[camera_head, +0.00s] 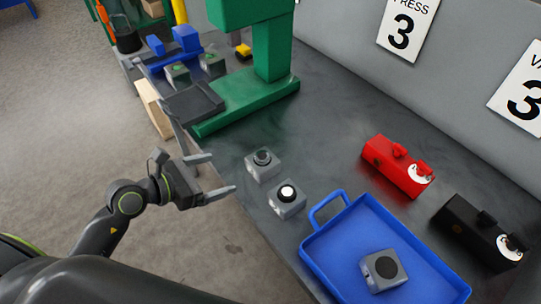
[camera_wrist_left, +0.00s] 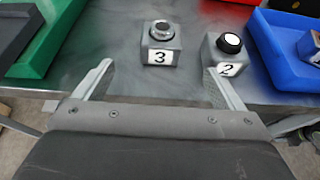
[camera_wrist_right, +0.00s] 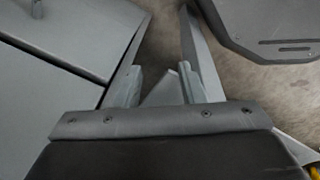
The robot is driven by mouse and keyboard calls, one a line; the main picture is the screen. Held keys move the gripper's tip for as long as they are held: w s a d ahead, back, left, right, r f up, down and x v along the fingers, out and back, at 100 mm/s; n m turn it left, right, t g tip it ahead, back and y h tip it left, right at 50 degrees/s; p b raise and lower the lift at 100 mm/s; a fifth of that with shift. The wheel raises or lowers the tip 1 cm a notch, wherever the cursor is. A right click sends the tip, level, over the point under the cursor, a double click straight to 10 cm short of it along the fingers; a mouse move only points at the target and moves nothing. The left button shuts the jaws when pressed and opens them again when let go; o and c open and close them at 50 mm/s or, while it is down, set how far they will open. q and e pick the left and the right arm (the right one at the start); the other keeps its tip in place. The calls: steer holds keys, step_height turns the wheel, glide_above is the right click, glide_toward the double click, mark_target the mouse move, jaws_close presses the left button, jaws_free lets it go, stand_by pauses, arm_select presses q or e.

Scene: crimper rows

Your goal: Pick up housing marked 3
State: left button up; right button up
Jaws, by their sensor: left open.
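The housing marked 3 (camera_head: 262,166) is a small grey block with a dark round top, standing upright on the grey bench near its front edge. In the left wrist view the housing (camera_wrist_left: 160,55) shows its "3" label, ahead of the finger gap. My left gripper (camera_head: 223,173) is open and empty, left of the housing and apart from it, with its fingers pointing towards it. My right gripper (camera_wrist_right: 158,88) shows only in its own wrist view, against grey surfaces; its jaw state is unclear.
A housing marked 2 (camera_wrist_left: 229,55), with a white top, stands close beside. A blue tray (camera_head: 330,250) holds another grey block (camera_head: 383,271). A green press (camera_head: 268,50) stands behind left. Red (camera_head: 398,165) and black (camera_head: 478,232) units are at right. Bench between is clear.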

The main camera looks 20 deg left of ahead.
mark_target(256, 162)
arm_select(q)
steer(key=p+x, duration=0.1)
steer(key=x, duration=0.3)
steer(key=shift+d+r, duration=0.1)
steer(key=shift+r, duration=0.05)
steer(key=p+x, duration=0.1)
steer(key=x, duration=0.5)
steer(key=shift+w+d, duration=0.2)
steer(key=shift+w, duration=0.05)
steer(key=shift+w+d+f+p, duration=0.25)
steer(key=shift+w+f+p, duration=0.05)
steer(key=shift+f, duration=0.1)
steer(key=shift+w+d, duration=0.15)
steer(key=shift+w, duration=0.05)
steer(key=x, duration=0.1)
steer(key=p+x, duration=0.2)
steer(key=x, duration=0.1)
steer(key=shift+d+r, duration=0.1)
steer(key=shift+r, duration=0.2)
steer(key=shift+w+d+f, duration=0.2)
steer(key=shift+w, duration=0.1)
arm_select(e)
steer(key=r, duration=0.2)
steer(key=s+r, duration=0.1)
steer(key=r, duration=0.1)
steer(key=shift+a+r, duration=0.15)
steer(key=shift+r, duration=0.15)
